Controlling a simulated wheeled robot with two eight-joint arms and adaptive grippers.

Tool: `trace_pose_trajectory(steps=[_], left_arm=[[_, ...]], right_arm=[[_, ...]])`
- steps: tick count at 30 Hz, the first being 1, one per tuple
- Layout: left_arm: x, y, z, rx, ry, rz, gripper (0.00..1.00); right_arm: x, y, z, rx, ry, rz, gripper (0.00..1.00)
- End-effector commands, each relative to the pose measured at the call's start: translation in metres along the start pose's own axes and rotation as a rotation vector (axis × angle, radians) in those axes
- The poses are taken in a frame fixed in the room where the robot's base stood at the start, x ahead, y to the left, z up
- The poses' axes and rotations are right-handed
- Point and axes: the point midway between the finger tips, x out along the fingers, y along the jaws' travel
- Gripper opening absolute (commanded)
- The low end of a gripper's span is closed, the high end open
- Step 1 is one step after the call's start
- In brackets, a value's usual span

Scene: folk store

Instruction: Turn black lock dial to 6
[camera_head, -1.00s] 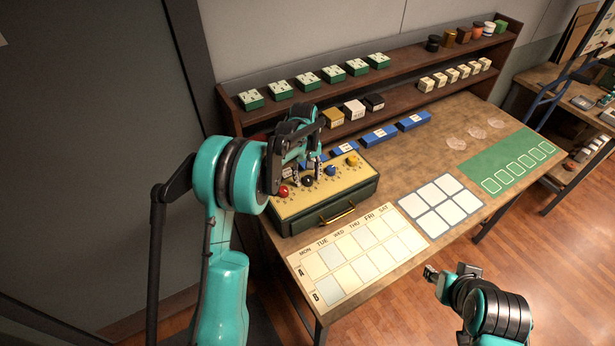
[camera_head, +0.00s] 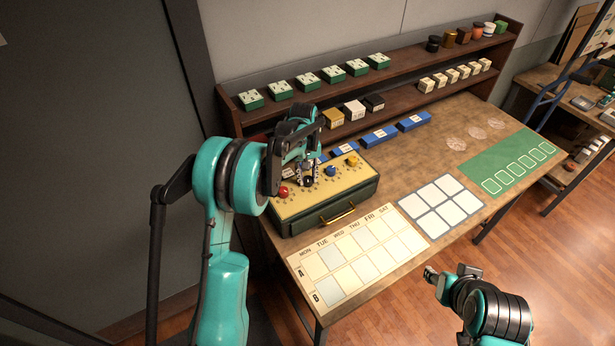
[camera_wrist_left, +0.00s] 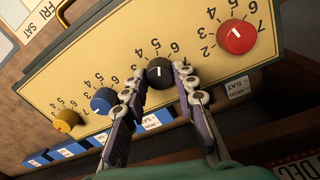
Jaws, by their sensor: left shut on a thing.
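The black lock dial (camera_wrist_left: 160,73) sits on the yellow top of a green case (camera_head: 354,190), between a red dial (camera_wrist_left: 236,37) and a blue dial (camera_wrist_left: 103,101). A yellow dial (camera_wrist_left: 66,120) is at the far end of the row. My left gripper (camera_wrist_left: 159,82) is shut on the black dial, one finger on each side. The dial has a white mark and printed numbers around it; fingers hide part of the scale, and I cannot tell which number it points at. In the head view my left gripper (camera_head: 307,179) partly hides the dial. My right gripper (camera_head: 450,271) hangs in front of the table.
The case has a brass handle (camera_head: 337,213) at its front. A weekday chart (camera_head: 355,257) lies in front of it, with a white grid (camera_head: 437,205) and green mat (camera_head: 507,162) to the right. Blue boxes (camera_head: 379,136) stand behind, below a shelf (camera_head: 395,97) of small boxes.

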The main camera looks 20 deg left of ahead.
Motion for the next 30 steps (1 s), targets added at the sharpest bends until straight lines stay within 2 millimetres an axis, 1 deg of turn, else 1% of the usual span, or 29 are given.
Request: trace_pose_trajectory(steps=[12, 18, 24, 30], left_arm=[[0.0007, 0.0003, -0.0003, 0.324, -0.015, 0.001, 0.00], [0.0006, 0.0004, -0.0005, 0.446, -0.021, 0.001, 0.00], [0.0005, 0.0004, -0.0005, 0.519, -0.024, 0.000, 0.00], [0.0004, 0.0004, -0.0005, 0.549, -0.026, 0.000, 0.00]], right_arm=[[0.0055, 0.0000, 0.0040, 0.000, 0.000, 0.000, 0.40], [0.0069, 0.0000, 0.0049, 0.000, 0.000, 0.000, 0.40], [0.0076, 0.0000, 0.0054, 0.000, 0.000, 0.000, 0.40], [0.0078, 0.0000, 0.0055, 0.000, 0.000, 0.000, 0.40]])
